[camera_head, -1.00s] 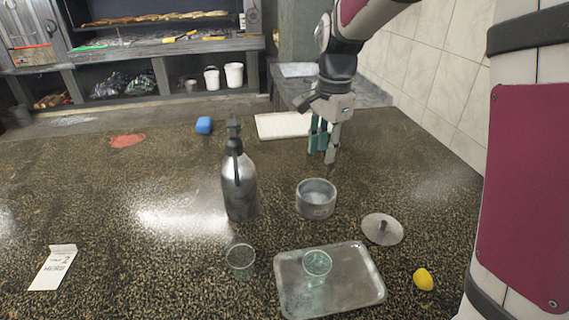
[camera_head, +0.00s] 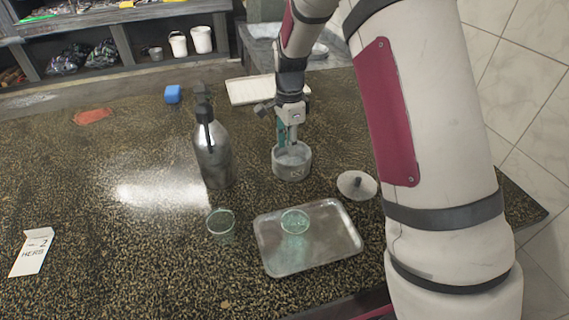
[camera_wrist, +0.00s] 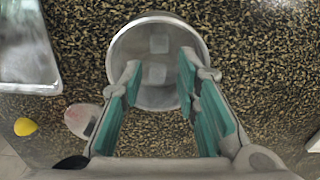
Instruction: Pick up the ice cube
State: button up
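A round grey metal container (camera_head: 291,168) stands on the speckled counter. The wrist view looks down into the same container (camera_wrist: 114,50), where two pale ice cubes lie: an upper one (camera_wrist: 158,44) and a lower one (camera_wrist: 154,74). My gripper (camera_head: 287,147) reaches down at the container's mouth in the head view. In the wrist view, my gripper (camera_wrist: 160,68) is open, with its teal-padded fingers spread on either side of the lower cube and nothing held between them. The head view does not show the cubes, and finger depth inside the container is unclear.
A steel bottle (camera_head: 213,150) stands left. A lemon (camera_wrist: 25,126) shows in the wrist view.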

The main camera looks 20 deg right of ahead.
jog(key=shift+a+f+p, duration=0.1)
jog(key=shift+f+p, duration=0.45)
jog(key=shift+f, duration=2.05)
jog(key=c, duration=0.5)
